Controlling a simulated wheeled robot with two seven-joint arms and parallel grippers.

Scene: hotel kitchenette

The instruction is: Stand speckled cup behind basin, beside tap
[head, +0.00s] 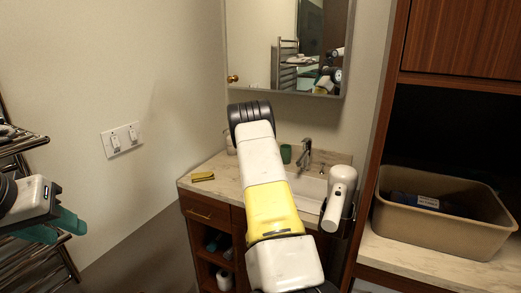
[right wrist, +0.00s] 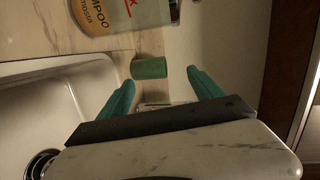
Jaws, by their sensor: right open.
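A green cup (head: 286,153) stands upright on the counter strip behind the basin (head: 312,187), just left of the tap (head: 305,153). Its speckles are too small to tell. In the right wrist view the cup (right wrist: 149,68) is a little beyond my right gripper (right wrist: 160,92), which is open, with its fingers apart and nothing between them. My arm hides that gripper in the head view. My left gripper (head: 76,232) is at the left edge, far from the counter; its teal fingers look apart and empty.
A shampoo bottle (right wrist: 125,14) stands beyond the cup. A yellow sponge (head: 203,176) lies at the counter's left. A white hairdryer-like thing (head: 339,194) hangs right of the basin. A beige bin (head: 440,229) sits on the right shelf. A towel rail (head: 45,258) is near my left gripper.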

